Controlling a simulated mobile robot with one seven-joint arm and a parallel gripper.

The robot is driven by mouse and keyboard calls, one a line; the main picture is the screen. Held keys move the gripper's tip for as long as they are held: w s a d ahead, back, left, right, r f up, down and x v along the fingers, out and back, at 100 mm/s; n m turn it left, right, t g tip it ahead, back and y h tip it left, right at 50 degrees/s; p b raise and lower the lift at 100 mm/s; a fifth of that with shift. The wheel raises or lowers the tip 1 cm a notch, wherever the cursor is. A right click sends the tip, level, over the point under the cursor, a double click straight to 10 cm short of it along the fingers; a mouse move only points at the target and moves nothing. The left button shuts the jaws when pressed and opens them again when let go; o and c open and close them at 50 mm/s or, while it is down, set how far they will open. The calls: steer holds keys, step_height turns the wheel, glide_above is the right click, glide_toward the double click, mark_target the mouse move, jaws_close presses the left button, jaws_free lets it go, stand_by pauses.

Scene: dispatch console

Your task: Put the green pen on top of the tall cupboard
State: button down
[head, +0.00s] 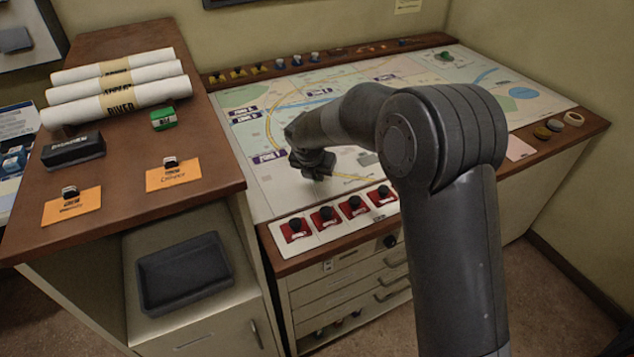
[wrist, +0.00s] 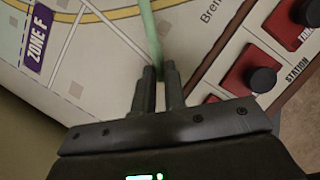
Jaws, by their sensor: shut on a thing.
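The green pen (wrist: 150,35) is between my gripper's fingertips in the wrist view and extends away over the map. My gripper (wrist: 158,78) is shut on it. In the head view my gripper (head: 315,168) is over the near left part of the map table; the pen cannot be made out there. I cannot tell whether the pen touches the map. The tall cupboard (head: 118,168) stands at the left, its brown top higher than the map table.
On the cupboard top are rolled maps (head: 120,98), a black box (head: 73,150), a green box (head: 163,118) and two orange cards (head: 173,175). Bare wood lies between them. Red switches (head: 325,216) line the map table's (head: 235,190) front. A dark tray (head: 185,272) sits lower.

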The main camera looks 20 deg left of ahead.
mark_target(316, 181)
steer(key=shift+f, duration=1.6)
steer(key=c, duration=1.5)
jaws_free()
steer(key=shift+f, duration=0.1)
steer(key=v, duration=1.2)
steer(key=shift+d+r, duration=0.15)
steer(key=shift+r, duration=0.1)
